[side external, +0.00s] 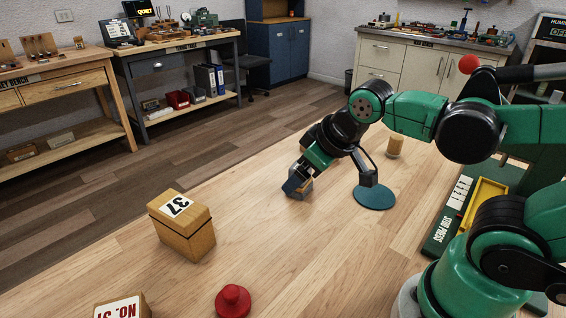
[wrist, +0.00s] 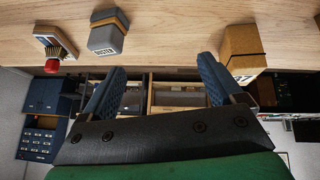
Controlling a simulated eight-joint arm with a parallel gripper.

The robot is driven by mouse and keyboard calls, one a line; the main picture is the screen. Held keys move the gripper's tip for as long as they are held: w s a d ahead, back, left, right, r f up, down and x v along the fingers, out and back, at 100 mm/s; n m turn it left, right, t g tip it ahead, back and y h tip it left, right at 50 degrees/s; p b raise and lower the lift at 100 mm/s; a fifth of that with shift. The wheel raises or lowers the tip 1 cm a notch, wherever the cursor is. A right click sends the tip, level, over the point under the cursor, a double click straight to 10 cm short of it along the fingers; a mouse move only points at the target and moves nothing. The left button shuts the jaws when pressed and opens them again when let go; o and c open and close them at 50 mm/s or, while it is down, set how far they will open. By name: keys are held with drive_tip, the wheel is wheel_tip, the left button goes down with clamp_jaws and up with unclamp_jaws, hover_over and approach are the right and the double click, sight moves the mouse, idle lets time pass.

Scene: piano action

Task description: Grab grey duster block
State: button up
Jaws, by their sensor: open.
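A wooden box marked 37 (side external: 182,228) stands left of my gripper. A teal round base with a stand (side external: 375,197) is close on the right. A wooden cylinder (side external: 395,147) is behind it. A red knob (side external: 233,300) is at the front. Table between is clear.

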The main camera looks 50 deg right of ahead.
sight(294, 171)
drive_tip(key=w+d+f+n+g+h, duration=0.1)
drive_tip(key=w+f+n+h, duration=0.1)
drive_tip(key=n, duration=0.3)
drive_tip(key=w+d+f+n+g+h, duration=0.1)
drive_tip(key=w+d+f+n+h, duration=0.1)
drive_tip(key=n+h, duration=0.3)
drive_tip(key=w+d+f+n+g+h, duration=0.1)
drive_tip(key=w+d+f+n+h, duration=0.1)
drive_tip(key=n, duration=0.5)
drive_tip(key=shift+w+d+f+h, duration=0.1)
drive_tip(key=shift+w+f+h, duration=0.2)
drive_tip(key=shift+w+h, duration=0.25)
drive_tip(key=shift+w+d+f+h, duration=0.1)
drive_tip(key=shift+w+f+h, duration=0.2)
drive_tip(key=shift+w+h, duration=0.2)
drive_tip(key=shift+f+n+g+h, duration=0.3)
drive_tip(key=shift+f+n+h, duration=0.35)
drive_tip(key=shift+n, duration=0.25)
drive_tip(key=shift+x, duration=2.8)
drive_tip(key=shift+s, duration=0.1)
drive_tip(key=shift+r, duration=0.1)
clamp_jaws()
